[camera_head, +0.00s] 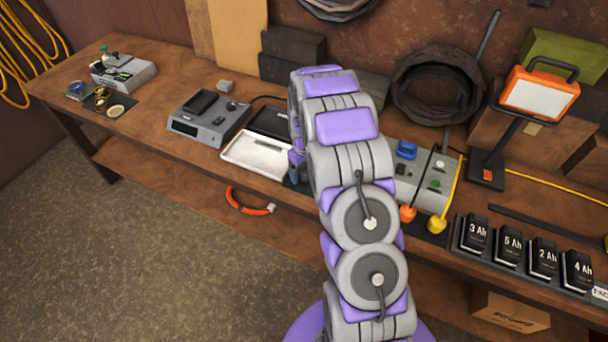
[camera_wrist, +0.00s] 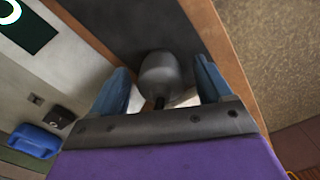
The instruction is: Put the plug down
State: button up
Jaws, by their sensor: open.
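In the wrist view, a grey rounded plug (camera_wrist: 160,72) with a short dark stem lies between the two blue fingers of my gripper (camera_wrist: 162,68). The fingers are apart, with a visible gap on each side of the plug. The plug is over a dark flat surface (camera_wrist: 110,30) with a brown wooden edge beside it. Whether it rests fully on that surface is hard to tell. In the head view, my arm hides the plug, and only a bluish bit of my gripper (camera_head: 294,174) shows by the bench's front edge.
A grey power box (camera_head: 424,180) with a blue socket, an orange plug (camera_head: 407,214) and a yellow plug (camera_head: 437,224) stands right of my arm. A white tray (camera_head: 258,157) lies to the left. Several batteries (camera_head: 508,248) line the right. An orange cable loop (camera_head: 250,211) hangs in front.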

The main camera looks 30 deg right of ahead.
jog(key=shift+r, duration=0.1)
jog(key=c, duration=1.3)
